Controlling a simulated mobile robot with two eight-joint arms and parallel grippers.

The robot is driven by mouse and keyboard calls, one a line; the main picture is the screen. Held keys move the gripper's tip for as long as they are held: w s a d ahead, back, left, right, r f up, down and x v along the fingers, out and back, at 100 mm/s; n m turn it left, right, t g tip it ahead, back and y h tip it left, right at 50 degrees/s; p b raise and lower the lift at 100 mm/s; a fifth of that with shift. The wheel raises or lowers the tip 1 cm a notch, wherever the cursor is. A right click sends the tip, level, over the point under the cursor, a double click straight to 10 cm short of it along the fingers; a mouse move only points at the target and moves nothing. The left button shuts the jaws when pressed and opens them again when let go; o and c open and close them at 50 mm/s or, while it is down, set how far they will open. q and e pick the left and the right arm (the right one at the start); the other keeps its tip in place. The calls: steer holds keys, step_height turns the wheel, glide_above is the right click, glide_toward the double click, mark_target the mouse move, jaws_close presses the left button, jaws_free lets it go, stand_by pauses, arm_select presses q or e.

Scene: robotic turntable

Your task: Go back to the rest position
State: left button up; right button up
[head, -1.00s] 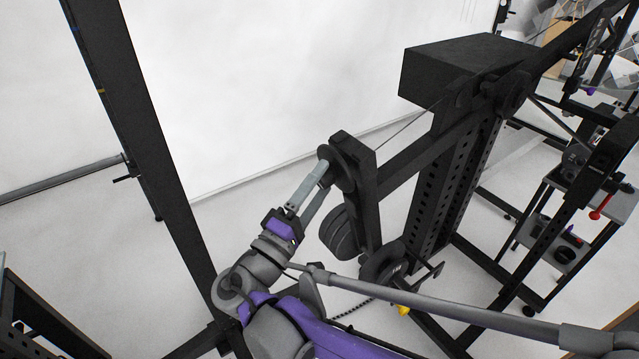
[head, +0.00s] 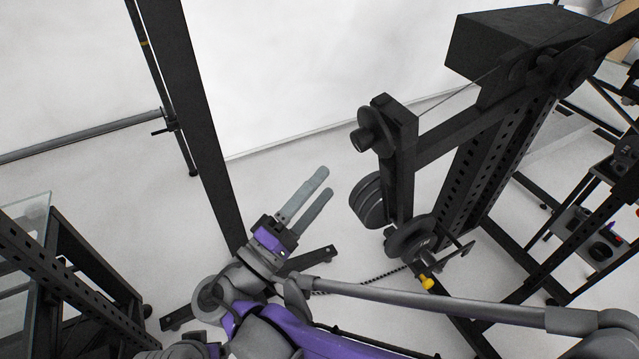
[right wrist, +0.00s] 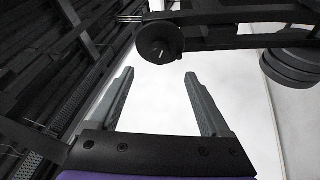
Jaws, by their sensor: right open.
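My right gripper (head: 318,188) is open and empty in the head view, with its two grey fingers pointing up and to the right. It is apart from the black gym machine (head: 408,165), to the left of its round hub (head: 374,132) and weight discs (head: 368,202). In the right wrist view the fingers (right wrist: 158,85) are spread with only pale background between them. The round hub (right wrist: 160,42) shows just beyond the fingertips there. My left gripper is not in view.
A tall black post (head: 190,110) stands left of my right gripper. A black frame with a clear top (head: 28,225) is at the left. A horizontal bar (head: 80,136) juts out at the far left. Pale floor (head: 300,260) lies between post and machine.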

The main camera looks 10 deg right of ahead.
steer(key=s+d+f+g+y+p, duration=0.3)
steer(key=d+f+g+y, duration=0.35)
steer(key=d+f, duration=0.75)
steer(key=s+f+m+g+y+p, duration=0.1)
steer(key=s+f+m+y, duration=0.1)
steer(key=s+y, duration=0.3)
steer(key=s+a+f+m+g+y+p, duration=0.1)
steer(key=s+f+m+y, duration=0.2)
steer(key=s+m+y, duration=0.1)
steer(key=shift+s+a+m+y+p, duration=0.15)
steer(key=shift+s+m+y+p, duration=0.25)
steer(key=shift+m, duration=0.2)
